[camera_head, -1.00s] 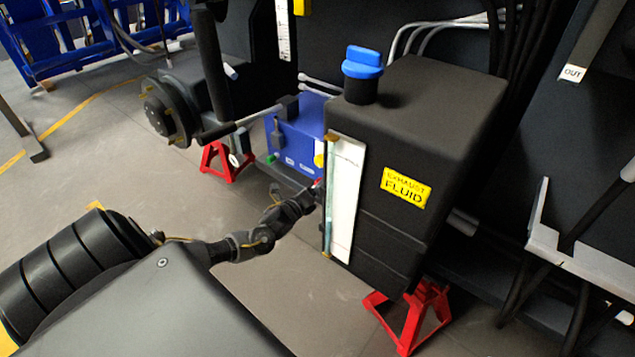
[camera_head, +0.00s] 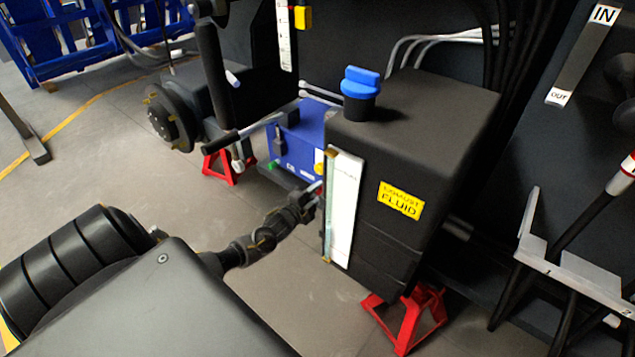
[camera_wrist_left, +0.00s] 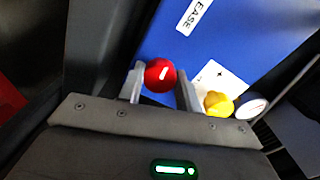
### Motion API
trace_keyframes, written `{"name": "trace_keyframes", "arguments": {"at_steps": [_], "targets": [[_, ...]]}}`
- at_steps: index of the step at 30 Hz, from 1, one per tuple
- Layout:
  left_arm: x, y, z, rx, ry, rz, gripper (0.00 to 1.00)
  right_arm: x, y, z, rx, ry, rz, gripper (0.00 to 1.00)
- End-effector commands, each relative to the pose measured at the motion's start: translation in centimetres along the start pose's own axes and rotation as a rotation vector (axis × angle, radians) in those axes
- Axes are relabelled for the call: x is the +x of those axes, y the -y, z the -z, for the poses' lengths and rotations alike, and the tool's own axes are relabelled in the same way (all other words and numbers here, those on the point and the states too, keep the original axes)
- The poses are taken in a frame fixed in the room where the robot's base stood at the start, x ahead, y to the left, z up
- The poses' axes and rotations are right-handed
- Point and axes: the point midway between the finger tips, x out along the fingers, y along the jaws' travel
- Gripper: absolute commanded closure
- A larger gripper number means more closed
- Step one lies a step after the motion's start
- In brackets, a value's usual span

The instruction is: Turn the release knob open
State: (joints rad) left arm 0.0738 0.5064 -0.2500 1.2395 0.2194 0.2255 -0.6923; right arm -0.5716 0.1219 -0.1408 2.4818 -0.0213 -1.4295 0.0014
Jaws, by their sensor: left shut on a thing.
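The release knob (camera_wrist_left: 160,73) is a round red knob with a pale mark, seen in the left wrist view in front of a blue panel (camera_wrist_left: 222,45). My left gripper (camera_wrist_left: 161,84) is shut on the red knob, one finger on each side. In the head view my left gripper (camera_head: 309,199) reaches the right end of the blue box (camera_head: 300,140), close to the black tank. The knob is mostly hidden there. My right gripper is not in view.
A yellow knob (camera_wrist_left: 218,104) and a round white gauge (camera_wrist_left: 251,107) sit just right of the red knob. The black exhaust fluid tank (camera_head: 415,115) with a blue cap (camera_head: 361,82) stands close to the gripper. Red stands (camera_head: 405,320) are below.

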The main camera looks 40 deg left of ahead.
Motion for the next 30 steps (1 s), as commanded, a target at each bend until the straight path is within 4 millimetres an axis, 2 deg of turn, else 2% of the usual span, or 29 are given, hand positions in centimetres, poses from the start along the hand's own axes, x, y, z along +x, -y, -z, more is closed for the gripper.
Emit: {"name": "trace_keyframes", "arguments": {"at_steps": [9, 30], "targets": [[0.0, 0.2, -0.3, -0.3, -0.002, 0.001, 0.89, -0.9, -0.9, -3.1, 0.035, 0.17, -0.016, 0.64], [0.0, 0.2, -0.3, -0.963, -0.022, 0.0, 0.89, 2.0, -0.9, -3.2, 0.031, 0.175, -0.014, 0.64]]}}
